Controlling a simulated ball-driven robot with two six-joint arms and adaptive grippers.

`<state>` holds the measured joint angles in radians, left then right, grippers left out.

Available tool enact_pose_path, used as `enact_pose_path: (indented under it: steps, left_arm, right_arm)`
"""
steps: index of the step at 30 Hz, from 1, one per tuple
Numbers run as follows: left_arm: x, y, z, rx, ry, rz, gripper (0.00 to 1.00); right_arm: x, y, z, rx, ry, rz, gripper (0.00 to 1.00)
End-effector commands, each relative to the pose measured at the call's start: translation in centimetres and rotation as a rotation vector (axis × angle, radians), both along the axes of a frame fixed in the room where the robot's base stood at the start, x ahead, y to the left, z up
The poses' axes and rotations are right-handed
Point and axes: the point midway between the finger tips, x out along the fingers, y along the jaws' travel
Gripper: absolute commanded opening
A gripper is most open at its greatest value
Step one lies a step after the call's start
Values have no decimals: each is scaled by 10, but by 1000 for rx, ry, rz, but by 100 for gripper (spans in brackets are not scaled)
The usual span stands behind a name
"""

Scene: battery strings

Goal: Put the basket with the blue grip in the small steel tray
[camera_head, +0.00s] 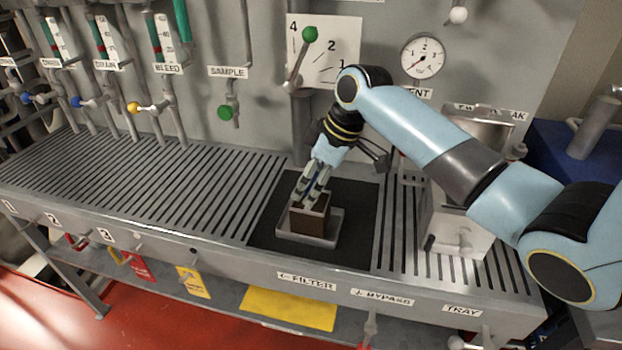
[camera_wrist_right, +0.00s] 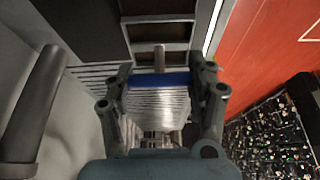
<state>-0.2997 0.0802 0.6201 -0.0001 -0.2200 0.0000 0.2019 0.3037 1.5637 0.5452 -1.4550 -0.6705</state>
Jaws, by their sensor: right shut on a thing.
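The basket (camera_head: 308,221) is a brown open-topped box. It is within the outline of the small steel tray (camera_head: 318,243) on the dark mat; I cannot tell whether its underside touches the tray floor. My right gripper (camera_head: 313,190) comes down from above and is shut on the basket's blue grip, which shows between the fingers in the right wrist view (camera_wrist_right: 160,80). The fingers hide most of the grip in the head view. My left gripper is not in view.
The dark mat (camera_head: 352,200) lies on the slatted bench (camera_head: 150,185). A steel box (camera_head: 455,235) stands to the right. Pipes, valves and a gauge (camera_head: 422,57) line the back panel. The bench's left part is clear.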

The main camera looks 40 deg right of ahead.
Motion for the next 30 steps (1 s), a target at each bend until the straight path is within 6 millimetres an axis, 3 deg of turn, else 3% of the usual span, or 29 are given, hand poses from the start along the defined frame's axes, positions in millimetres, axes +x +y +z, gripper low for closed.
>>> enact_pose_path:
  steps: [8,9,14,24,30]
  left_arm:
    - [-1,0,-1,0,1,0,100]
    - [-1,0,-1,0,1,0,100]
    - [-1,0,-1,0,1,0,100]
    - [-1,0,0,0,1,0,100]
    - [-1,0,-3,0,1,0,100]
  right_arm:
    - [0,0,-2,1,-1,0,0]
    - [0,0,-2,0,0,0,60]
    - [0,0,-1,0,0,-1,80]
    - [0,-2,3,-1,-2,-1,80]
    - [-10,-11,35,-4,-5,0,80]
